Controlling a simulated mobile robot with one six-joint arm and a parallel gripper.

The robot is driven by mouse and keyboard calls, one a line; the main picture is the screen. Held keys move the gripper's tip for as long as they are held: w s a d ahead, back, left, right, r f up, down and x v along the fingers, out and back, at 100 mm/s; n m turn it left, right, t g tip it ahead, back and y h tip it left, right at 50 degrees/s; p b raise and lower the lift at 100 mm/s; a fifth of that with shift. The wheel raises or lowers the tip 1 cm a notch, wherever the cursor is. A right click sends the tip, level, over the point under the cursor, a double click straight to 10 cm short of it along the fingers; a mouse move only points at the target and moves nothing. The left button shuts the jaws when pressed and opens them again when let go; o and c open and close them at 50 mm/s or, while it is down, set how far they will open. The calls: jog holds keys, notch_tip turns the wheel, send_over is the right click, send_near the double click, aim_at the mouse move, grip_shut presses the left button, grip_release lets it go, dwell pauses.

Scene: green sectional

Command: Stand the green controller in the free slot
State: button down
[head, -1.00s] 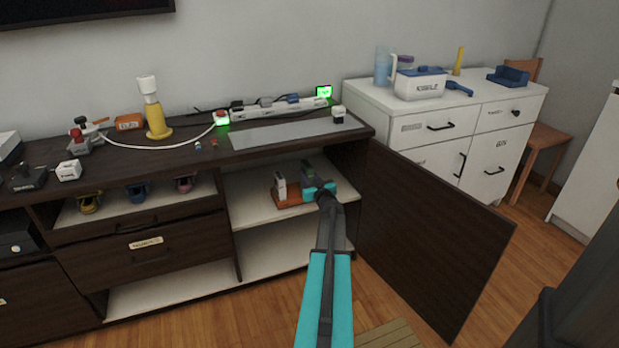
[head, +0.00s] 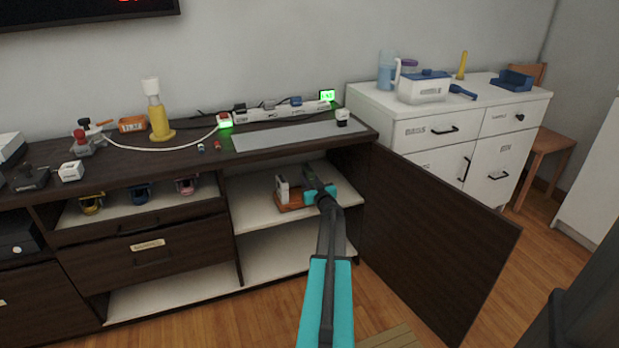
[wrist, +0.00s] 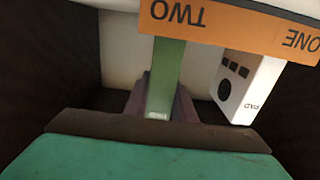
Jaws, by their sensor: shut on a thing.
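The green controller (wrist: 167,75) is upright between the fingers of my gripper (wrist: 158,98), which is shut on it. Its far end passes behind the orange rack's front strip (wrist: 215,22), at the word TWO. The strip hides whether it touches the slot floor. A white controller (wrist: 245,85) stands beside it at the word ONE. In the head view, the rack (head: 291,207) sits on the cabinet's upper shelf, with the white controller (head: 282,189) at its left. My gripper (head: 312,181) is at the rack's right part, and the green controller is mostly covered there.
The open dark cabinet door (head: 435,240) stands to the right of my arm. The cabinet's tabletop (head: 195,150) is above the rack. Bare pale shelf (head: 250,213) lies left of the rack. A white dresser (head: 440,130) is farther right.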

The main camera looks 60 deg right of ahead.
jog(key=shift+f, duration=1.1)
jog(key=c, duration=1.4)
grip_release()
jog(key=shift+f, duration=0.1)
jog(key=shift+a, duration=0.1)
jog(key=p+v, duration=0.2)
jog(key=v, duration=1.1)
jog(key=shift+s+a+p, duration=0.25)
jog(key=shift+s+p, duration=0.05)
jog(key=shift+p, duration=0.1)
jog(key=shift+s, duration=0.15)
